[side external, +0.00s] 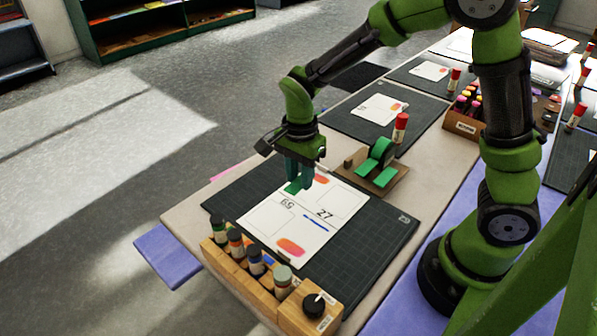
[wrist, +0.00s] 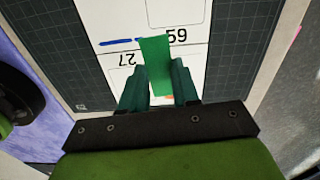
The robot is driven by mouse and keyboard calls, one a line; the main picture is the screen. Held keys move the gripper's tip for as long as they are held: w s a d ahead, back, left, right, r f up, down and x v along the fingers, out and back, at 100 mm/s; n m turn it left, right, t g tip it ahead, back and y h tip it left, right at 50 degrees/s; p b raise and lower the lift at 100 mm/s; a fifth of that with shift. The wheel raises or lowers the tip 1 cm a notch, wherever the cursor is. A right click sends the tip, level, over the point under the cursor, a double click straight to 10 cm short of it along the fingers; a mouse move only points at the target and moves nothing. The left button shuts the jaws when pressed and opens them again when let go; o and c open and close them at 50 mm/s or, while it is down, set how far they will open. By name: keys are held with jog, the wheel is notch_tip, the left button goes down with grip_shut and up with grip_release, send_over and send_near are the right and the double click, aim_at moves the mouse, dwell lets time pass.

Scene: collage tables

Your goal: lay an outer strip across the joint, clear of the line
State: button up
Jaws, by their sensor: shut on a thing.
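My gripper (side external: 297,183) is shut on a green strip (wrist: 155,66) above the white sheet (side external: 270,222). The strip also shows below my fingers in the side view (side external: 292,188). The sheet has printed panels, the numbers 59 and 27, and a black dividing line. A blue line (side external: 316,222) lies beside the 27; it also shows in the wrist view (wrist: 116,42). In the wrist view my gripper (wrist: 158,88) holds the strip across the dividing line, its left edge close to the blue line's right end. I cannot tell whether the strip touches the sheet.
The sheet lies on a dark cutting mat (side external: 375,236). A wooden rack of bottles (side external: 245,268) and a block with a black knob (side external: 314,304) stand along the front edge.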

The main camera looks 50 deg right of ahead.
aim_at(300, 206)
jog(key=shift+f+m, duration=0.15)
jog(key=shift+m, duration=0.25)
jog(key=shift+d+f, duration=0.1)
jog(key=shift+f, duration=2.2)
jog(key=shift+f, duration=0.85)
jog(key=o, duration=0.8)
